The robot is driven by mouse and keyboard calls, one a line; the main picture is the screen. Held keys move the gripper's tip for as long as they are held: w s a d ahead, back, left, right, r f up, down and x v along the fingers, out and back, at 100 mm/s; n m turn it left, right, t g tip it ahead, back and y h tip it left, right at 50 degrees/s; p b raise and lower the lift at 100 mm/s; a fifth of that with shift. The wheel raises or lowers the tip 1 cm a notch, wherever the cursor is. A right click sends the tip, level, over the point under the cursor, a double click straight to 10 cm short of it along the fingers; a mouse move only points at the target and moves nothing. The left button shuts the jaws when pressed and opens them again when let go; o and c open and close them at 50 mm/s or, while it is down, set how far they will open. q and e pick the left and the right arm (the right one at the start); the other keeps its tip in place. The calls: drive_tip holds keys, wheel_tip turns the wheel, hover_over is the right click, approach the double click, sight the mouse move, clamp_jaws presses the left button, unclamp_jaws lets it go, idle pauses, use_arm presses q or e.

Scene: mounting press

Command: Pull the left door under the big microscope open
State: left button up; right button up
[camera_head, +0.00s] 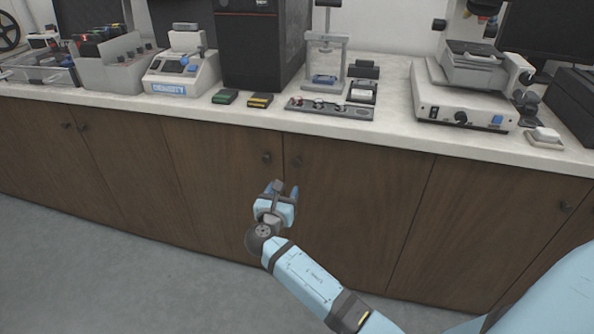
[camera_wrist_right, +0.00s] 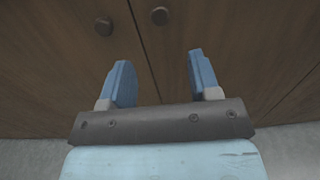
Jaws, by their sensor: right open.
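The big microscope (camera_head: 465,90) stands on the counter at the right in the head view. The brown door (camera_head: 490,225) below it is shut, with a dark round knob (camera_head: 566,207) near its upper right corner. My right gripper (camera_head: 281,188) is open and empty, well left of that knob. It is in front of the cabinet, a little below two other knobs. In the right wrist view its two blue fingers (camera_wrist_right: 160,75) are spread apart, with nothing between them. My left gripper is not in view.
Two neighbouring shut doors have a left knob (camera_head: 266,158) and a right knob (camera_head: 297,162) close to my right gripper; both show in the wrist view. The white counter (camera_head: 395,110) overhangs the doors. The grey floor (camera_head: 90,270) is clear.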

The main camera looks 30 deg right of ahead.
sight(295, 165)
use_arm(q)
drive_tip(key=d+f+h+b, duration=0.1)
drive_tip(key=b, duration=0.2)
drive_tip(key=shift+b, duration=0.35)
use_arm(e)
drive_tip(key=x, duration=1.2)
drive_tip(key=shift+w+d, duration=0.3)
clamp_jaws()
drive_tip(key=shift+a, duration=0.1)
